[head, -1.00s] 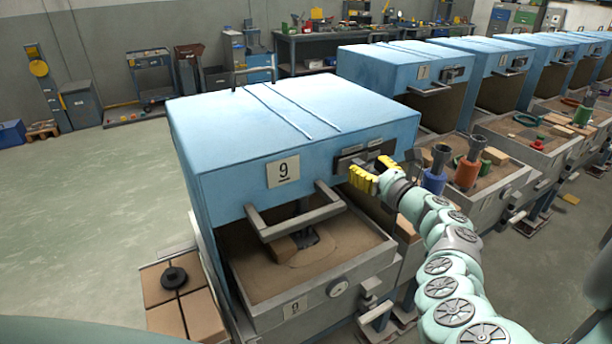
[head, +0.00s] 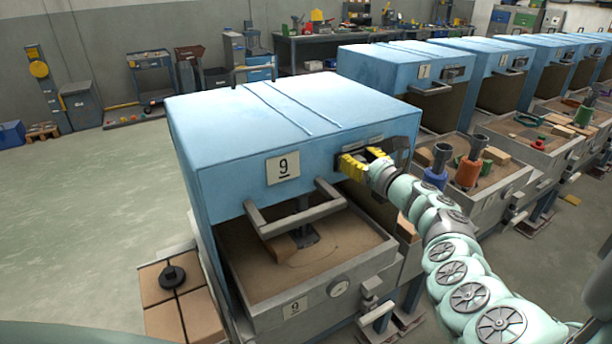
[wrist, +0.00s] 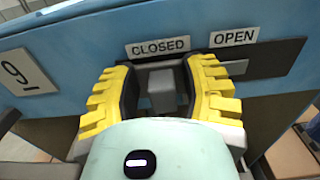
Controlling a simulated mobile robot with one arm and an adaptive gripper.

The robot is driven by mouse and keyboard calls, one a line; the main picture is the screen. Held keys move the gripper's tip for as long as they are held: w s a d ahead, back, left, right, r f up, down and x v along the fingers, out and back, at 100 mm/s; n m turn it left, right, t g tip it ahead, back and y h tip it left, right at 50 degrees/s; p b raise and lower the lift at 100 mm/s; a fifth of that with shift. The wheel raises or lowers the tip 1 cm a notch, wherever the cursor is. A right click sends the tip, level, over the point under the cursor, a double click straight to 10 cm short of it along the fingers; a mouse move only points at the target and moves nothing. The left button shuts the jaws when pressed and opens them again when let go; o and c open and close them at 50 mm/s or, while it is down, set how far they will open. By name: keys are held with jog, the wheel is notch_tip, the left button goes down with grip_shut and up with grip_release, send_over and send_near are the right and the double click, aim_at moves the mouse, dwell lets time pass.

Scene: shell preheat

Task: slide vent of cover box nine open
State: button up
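Cover box nine (head: 290,120) is a blue hood with a "9" plate (head: 283,167), which also shows in the wrist view (wrist: 26,72). On its front, a dark vent slot (wrist: 262,62) runs under a "CLOSED" label (wrist: 158,47) and an "OPEN" label (wrist: 234,37). The vent's grey slide knob (wrist: 163,90) is below "CLOSED", at the slot's left part. My gripper (head: 364,160) is at the vent, with yellow fingers either side of the knob in the wrist view (wrist: 163,95). Narrow gaps show between fingers and knob, so it looks open around it.
A grey bar handle (head: 300,215) sticks out from the hood's front, left of my gripper. Below is a sand-filled box (head: 320,280) with a gauge. Another blue hood (head: 395,65) stands behind at right. Open floor (head: 80,220) lies to the left.

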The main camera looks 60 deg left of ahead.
aim_at(375, 145)
grip_shut()
jog(key=shift+w+f+b, duration=0.25)
jog(key=shift+w+b, duration=0.2)
jog(key=shift+b, duration=0.3)
jog(key=w+b, duration=0.1)
jog(key=w, duration=0.1)
jog(key=w+b, duration=0.4)
jog(key=shift+w+d+r, duration=0.2)
jog(key=shift+w+d, duration=0.15)
jog(key=shift+d, duration=0.05)
grip_release()
jog(key=shift+o, duration=1.3)
